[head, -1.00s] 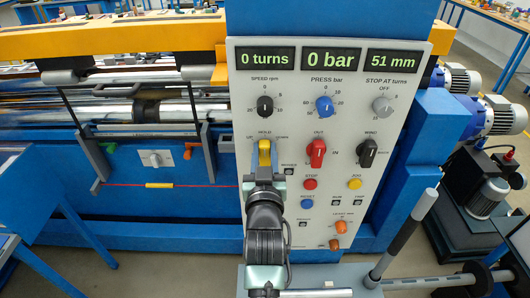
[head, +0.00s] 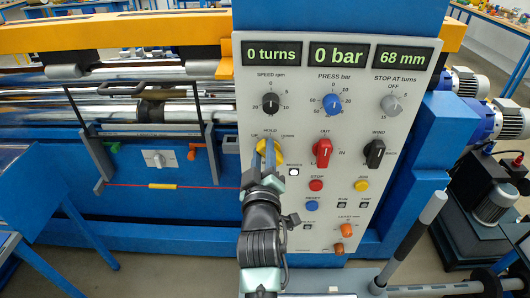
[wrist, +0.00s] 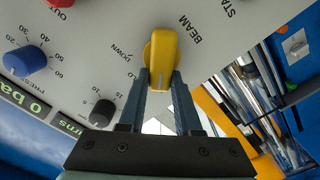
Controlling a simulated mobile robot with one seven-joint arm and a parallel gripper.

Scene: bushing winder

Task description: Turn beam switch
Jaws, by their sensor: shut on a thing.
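The yellow beam switch (head: 262,148) sits at the left of the grey control panel, with UP, HOLD and DOWN marked around it. My gripper (head: 270,152) reaches it from below, and its fingers partly cover it. In the wrist view the switch (wrist: 163,55) has a rounded yellow handle, with BEAM printed beside it and DOWN on its other side. My fingers (wrist: 160,88) lie along both sides of the handle, shut on it. The head view does not show clearly which mark it points at. The panel display (head: 400,56) reads 68 mm.
The red OUT/IN knob (head: 322,152) and black WIND knob (head: 374,152) are to the right. A small white light (head: 293,172) is just right of my gripper. The red STOP button (head: 316,185) is below. A blue bench (head: 30,205) stands at the left.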

